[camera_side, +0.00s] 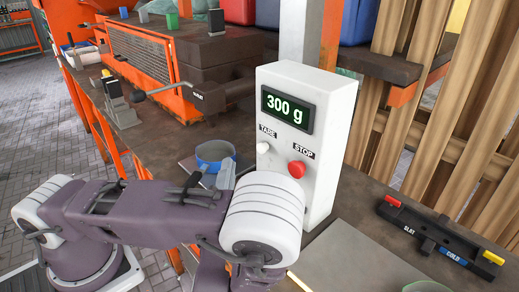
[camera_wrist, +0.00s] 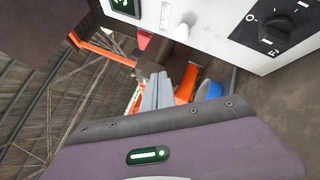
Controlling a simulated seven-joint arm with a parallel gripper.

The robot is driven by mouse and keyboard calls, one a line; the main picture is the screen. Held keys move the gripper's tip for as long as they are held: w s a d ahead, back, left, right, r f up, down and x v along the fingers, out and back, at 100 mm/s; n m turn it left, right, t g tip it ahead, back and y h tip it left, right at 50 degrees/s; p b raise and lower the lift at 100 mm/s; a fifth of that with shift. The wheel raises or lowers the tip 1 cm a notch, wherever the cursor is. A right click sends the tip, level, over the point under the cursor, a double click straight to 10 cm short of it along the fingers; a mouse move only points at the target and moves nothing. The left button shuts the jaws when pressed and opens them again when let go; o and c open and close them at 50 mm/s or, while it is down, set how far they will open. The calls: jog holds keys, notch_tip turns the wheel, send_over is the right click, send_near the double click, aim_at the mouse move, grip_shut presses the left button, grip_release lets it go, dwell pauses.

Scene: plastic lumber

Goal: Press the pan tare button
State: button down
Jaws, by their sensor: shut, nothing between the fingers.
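The white control box (camera_side: 335,150) stands on the bench and its display (camera_side: 287,108) reads 300 g. The white TARE button (camera_side: 263,147) is on its front, left of the red STOP button (camera_side: 297,169). In the wrist view, the box (camera_wrist: 210,22) fills the top, with a red button (camera_wrist: 144,40) and a white button (camera_wrist: 165,16) near its edge. My gripper (camera_wrist: 158,78) is shut and empty, its tips below these buttons in the picture and apparently apart from them. The blue-rimmed pan (camera_side: 214,151) sits left of the box. My arm hides the bench in front.
A black bar with red and yellow ends (camera_side: 440,235) lies at right. An orange machine (camera_side: 140,52) stands at back left. Wooden planks (camera_side: 430,110) stand at back right.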

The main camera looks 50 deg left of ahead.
jog(key=shift+w, duration=2.95)
jog(key=shift+w, duration=0.1)
jog(key=shift+w, duration=0.3)
jog(key=shift+w, duration=0.5)
dwell(0.4)
jog(key=shift+s, duration=0.9)
jog(key=shift+s, duration=0.1)
jog(key=s, duration=0.5)
